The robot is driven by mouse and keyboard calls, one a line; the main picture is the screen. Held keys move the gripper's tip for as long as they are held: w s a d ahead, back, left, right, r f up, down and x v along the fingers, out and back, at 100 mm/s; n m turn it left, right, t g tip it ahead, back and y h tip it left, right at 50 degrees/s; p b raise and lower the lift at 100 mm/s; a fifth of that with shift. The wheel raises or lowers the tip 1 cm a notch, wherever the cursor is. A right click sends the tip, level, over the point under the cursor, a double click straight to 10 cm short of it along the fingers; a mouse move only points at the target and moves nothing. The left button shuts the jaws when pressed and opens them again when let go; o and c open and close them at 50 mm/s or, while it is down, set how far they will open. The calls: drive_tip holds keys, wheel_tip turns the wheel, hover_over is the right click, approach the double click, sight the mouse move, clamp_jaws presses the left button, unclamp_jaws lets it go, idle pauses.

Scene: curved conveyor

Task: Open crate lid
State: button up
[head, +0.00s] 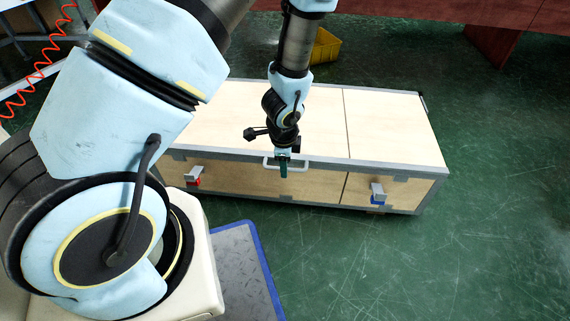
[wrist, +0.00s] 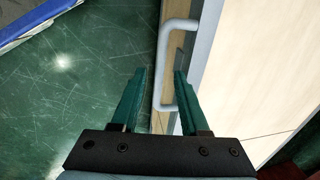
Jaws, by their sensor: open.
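The crate (head: 395,140) is a long wooden box with grey metal edging, standing on the floor, its lid (head: 390,115) shut. A white handle (head: 301,161) sits at the front edge of the lid; it also shows in the wrist view (wrist: 163,62). My gripper (head: 283,168) is at the handle, pointing down. In the wrist view its green fingers (wrist: 158,75) are apart, with the handle's near end between them. I cannot tell whether they touch it.
A blue-edged grey platform (head: 245,270) lies in front of the crate on the left. A yellow bin (head: 325,46) is behind the crate. A reddish-brown table (head: 490,15) stands at the back right. The green floor at the right is clear.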

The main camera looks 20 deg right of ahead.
drive_tip(key=shift+c, duration=0.4)
clamp_jaws()
idle(0.9)
